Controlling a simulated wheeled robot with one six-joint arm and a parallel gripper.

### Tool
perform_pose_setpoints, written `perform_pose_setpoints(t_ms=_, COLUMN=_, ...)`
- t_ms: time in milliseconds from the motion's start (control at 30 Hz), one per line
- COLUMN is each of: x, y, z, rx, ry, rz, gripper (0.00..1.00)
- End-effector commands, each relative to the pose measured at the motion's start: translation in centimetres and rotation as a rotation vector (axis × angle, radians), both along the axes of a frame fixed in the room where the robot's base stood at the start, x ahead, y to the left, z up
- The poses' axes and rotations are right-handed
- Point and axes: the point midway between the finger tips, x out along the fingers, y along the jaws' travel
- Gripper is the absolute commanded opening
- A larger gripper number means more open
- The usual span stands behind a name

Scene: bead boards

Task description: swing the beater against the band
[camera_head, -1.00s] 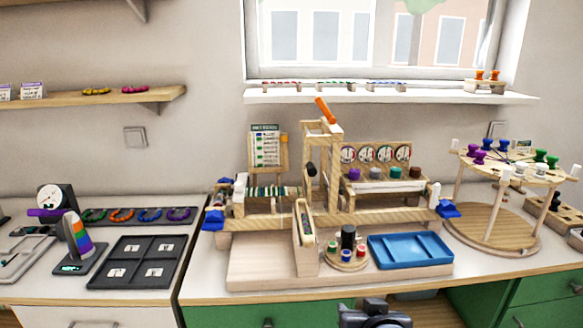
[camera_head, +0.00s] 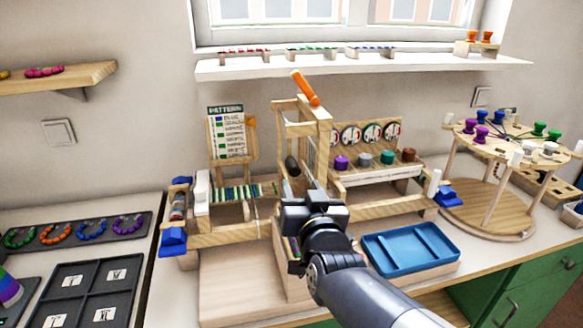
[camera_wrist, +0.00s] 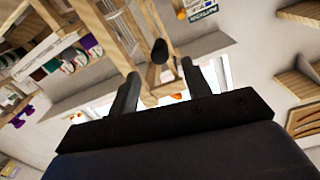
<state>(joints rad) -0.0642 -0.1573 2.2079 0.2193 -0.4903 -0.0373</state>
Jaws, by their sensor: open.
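The wooden loom frame (camera_head: 345,209) stands on the bench, with an upright part (camera_head: 322,140) topped by an orange handle (camera_head: 305,87). A dark rounded grip (camera_head: 291,165) sits low on the upright; I take this swinging part as the beater. The dark grip also shows in the wrist view (camera_wrist: 159,51), beyond and between my fingertips, apart from them. The band (camera_head: 240,192), striped green, white and dark, lies left of the upright. My gripper (camera_head: 308,203) is open and empty in front of the loom. In the head view it hides the loom's lower middle.
A blue tray (camera_head: 410,249) lies right of my arm. A pattern card (camera_head: 227,132) stands behind the band. A round wooden stand (camera_head: 490,205) is at right, a black sorting board (camera_head: 84,292) at left.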

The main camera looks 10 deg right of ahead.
Motion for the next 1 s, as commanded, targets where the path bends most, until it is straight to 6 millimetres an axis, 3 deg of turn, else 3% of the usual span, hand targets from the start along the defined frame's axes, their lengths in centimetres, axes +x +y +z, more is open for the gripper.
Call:
perform_pose_setpoints(t_ms=500, x=7.0, y=-0.3, z=0.0, rx=0.0, ry=0.001, rz=0.0, gripper=0.46)
perform_pose_setpoints(t_ms=1000, x=8.2, y=-0.3, z=0.0, rx=0.001, ry=0.0, rz=0.0, gripper=0.46)
